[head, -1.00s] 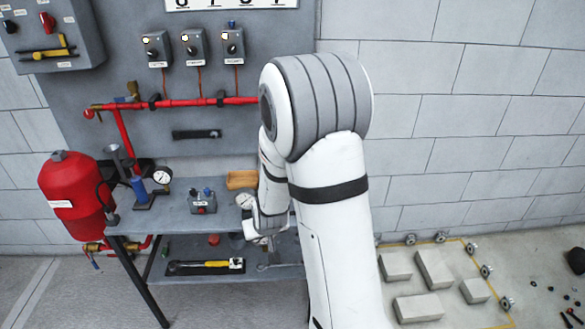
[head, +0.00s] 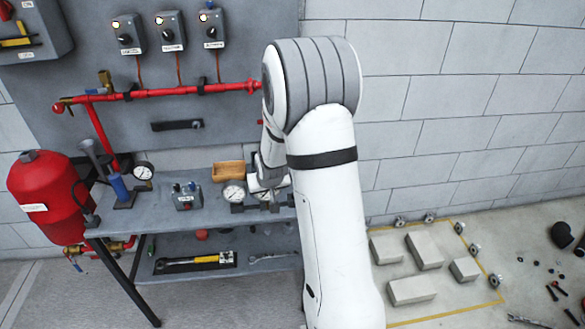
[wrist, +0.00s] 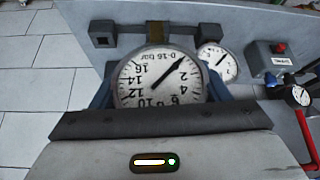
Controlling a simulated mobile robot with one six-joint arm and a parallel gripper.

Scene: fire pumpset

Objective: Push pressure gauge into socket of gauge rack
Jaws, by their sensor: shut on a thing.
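My gripper (wrist: 158,95) is shut on a pressure gauge (wrist: 160,82) with a round white dial, whose numbers appear upside down in the wrist view. The held gauge's dial also shows partly in the head view (head: 263,195), beneath my wrist. I cannot tell how deep the gauge's stem sits in the socket. A second white gauge (head: 233,193) stands beside it at the rack and also shows in the wrist view (wrist: 217,61).
A grey box with knobs (head: 187,196) and a wooden tray (head: 228,170) are on the bench (head: 150,217). Concrete blocks (head: 424,250) lie on the floor to the right.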

